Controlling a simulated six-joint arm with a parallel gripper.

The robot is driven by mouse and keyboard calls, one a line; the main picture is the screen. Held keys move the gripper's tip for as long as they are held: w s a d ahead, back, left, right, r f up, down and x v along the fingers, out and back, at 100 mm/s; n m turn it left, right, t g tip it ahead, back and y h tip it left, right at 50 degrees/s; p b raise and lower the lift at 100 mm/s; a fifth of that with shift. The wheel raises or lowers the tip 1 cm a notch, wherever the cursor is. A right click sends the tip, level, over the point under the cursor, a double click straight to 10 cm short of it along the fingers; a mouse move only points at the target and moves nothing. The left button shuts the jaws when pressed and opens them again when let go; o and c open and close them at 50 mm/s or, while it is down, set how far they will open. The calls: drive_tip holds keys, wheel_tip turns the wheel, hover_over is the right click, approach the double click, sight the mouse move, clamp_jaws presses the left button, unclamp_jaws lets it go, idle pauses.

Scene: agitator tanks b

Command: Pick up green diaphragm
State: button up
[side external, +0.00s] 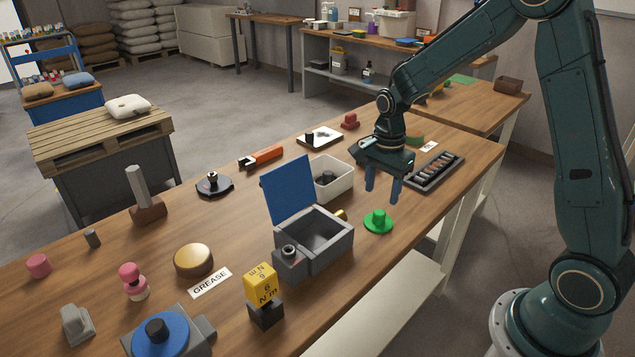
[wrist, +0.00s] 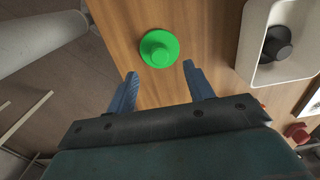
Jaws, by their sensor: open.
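The green diaphragm (side external: 378,222) is a bright green disc with a raised knob. It lies flat on the wooden bench near its front edge, to the right of the grey box with the blue lid. My gripper (side external: 383,194) is above the bench, pointing down, with its two blue fingers apart and nothing between them. In the wrist view the green diaphragm (wrist: 159,48) lies beyond the fingertips, roughly centred in the gap between them. The wrist view shows my gripper (wrist: 158,80) open and not touching the diaphragm.
The grey box (side external: 315,240) with its raised blue lid (side external: 288,187) stands left of the diaphragm. A white bin (side external: 342,183) holding a dark part is behind it. A dark tray of small parts (side external: 437,172) lies to the right. The bench's front edge is close by.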

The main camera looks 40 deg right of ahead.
sight(380, 212)
drive_tip(key=shift+f, duration=0.6)
drive_tip(key=shift+d+f, duration=0.1)
drive_tip(key=shift+f, duration=2.5)
drive_tip(key=c, duration=1.1)
